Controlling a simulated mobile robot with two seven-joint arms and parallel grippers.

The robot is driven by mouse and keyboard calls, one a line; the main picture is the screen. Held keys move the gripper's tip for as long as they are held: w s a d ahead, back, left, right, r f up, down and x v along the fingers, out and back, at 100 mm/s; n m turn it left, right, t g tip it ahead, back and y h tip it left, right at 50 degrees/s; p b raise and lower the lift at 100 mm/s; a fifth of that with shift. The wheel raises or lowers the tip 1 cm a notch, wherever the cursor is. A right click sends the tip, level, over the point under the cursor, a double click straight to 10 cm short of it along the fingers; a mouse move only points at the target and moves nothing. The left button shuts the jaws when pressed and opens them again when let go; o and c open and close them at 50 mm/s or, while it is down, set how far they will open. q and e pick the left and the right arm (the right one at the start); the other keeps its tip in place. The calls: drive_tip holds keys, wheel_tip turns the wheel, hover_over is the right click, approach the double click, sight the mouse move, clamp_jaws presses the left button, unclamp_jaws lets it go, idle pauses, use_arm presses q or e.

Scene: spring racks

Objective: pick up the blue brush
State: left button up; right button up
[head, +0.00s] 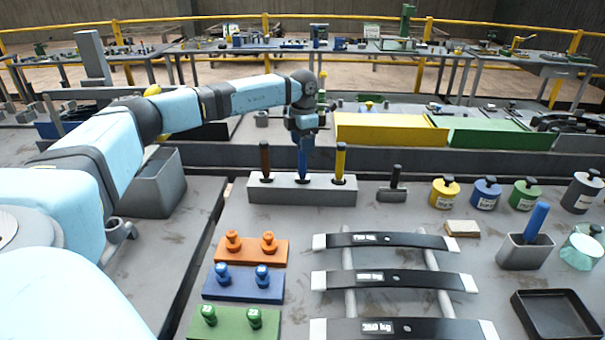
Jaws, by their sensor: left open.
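A grey block (322,191) stands at the middle of the bench with a row of three upright handles in it. The blue brush (303,165) is the middle one, upright in its hole, between a brown handle (265,158) and a yellow handle (340,160). My left gripper (303,138) is open and points down at the top of the blue brush. Its fingers hide the top of the handle, and I cannot tell if they touch it. My right gripper is not in view.
Another blue handle (537,219) leans in a grey cup (524,251) at the right. Yellow, blue and green weights stand behind it. Black bars on a rack (392,280) and orange, blue and green peg blocks (250,250) fill the front. A dark tray (556,314) lies front right.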

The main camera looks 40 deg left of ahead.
sight(302, 171)
use_arm(q)
wheel_tip(302, 171, down, 3)
drive_tip(key=shift+r, duration=0.1)
drive_tip(key=c, duration=1)
drive_tip(key=shift+r, duration=0.1)
